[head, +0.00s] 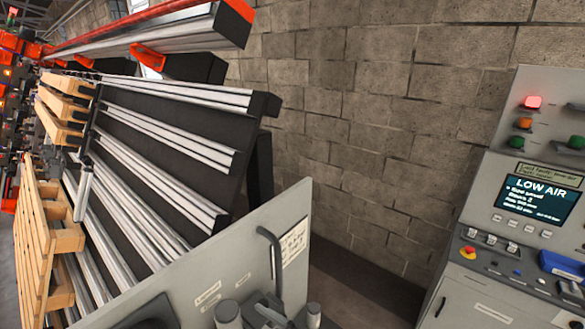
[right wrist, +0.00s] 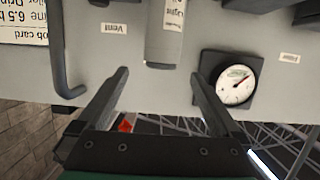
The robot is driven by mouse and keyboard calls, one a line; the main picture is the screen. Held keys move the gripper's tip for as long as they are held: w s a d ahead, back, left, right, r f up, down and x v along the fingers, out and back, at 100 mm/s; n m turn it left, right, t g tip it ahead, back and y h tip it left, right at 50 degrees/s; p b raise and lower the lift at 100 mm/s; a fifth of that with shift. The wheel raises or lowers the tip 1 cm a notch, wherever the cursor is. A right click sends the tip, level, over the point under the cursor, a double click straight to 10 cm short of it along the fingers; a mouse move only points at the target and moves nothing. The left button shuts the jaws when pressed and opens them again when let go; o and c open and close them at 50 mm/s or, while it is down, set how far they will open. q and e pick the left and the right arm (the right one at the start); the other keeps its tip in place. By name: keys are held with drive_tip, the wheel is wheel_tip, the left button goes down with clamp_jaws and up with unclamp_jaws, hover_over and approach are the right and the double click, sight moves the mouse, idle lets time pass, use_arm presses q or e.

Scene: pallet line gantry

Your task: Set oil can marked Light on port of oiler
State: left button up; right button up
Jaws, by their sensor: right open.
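A grey cylinder, seemingly the oil can marked Light (right wrist: 165,45), stands against the grey panel (right wrist: 60,85) in the right wrist view. Its white label reads Light upside down, and part of it is cut off by the top edge. My right gripper (right wrist: 162,82) is open and empty, its fingers to either side of the can's rounded end and short of it. In the head view a grey round end (head: 228,312) at the bottom edge may be the same can. I cannot make out the oiler's port. My left gripper is not in view.
A dial gauge (right wrist: 235,80) sits right of the right finger. A Vent label (right wrist: 121,29), a hooked bar (right wrist: 60,60) and a job card (right wrist: 22,20) are at left. A control cabinet (head: 470,285) reading LOW AIR and a roller conveyor (head: 150,140) with wooden pallets (head: 40,240) flank the panel.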

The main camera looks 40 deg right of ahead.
wheel_tip(320, 180, up, 16)
drive_tip(key=w+r+t, duration=0.1)
drive_tip(key=t, duration=0.3)
drive_tip(key=s+d+r+t, duration=0.1)
drive_tip(key=s+r+t, duration=0.3)
drive_tip(key=r, duration=1)
drive_tip(key=s+d+r+m+t, duration=0.1)
drive_tip(key=s+r+t, duration=0.4)
drive_tip(key=s+r, duration=0.5)
wheel_tip(320, 180, up, 5)
drive_tip(key=shift+f+h, duration=0.1)
drive_tip(key=shift+h, duration=0.3)
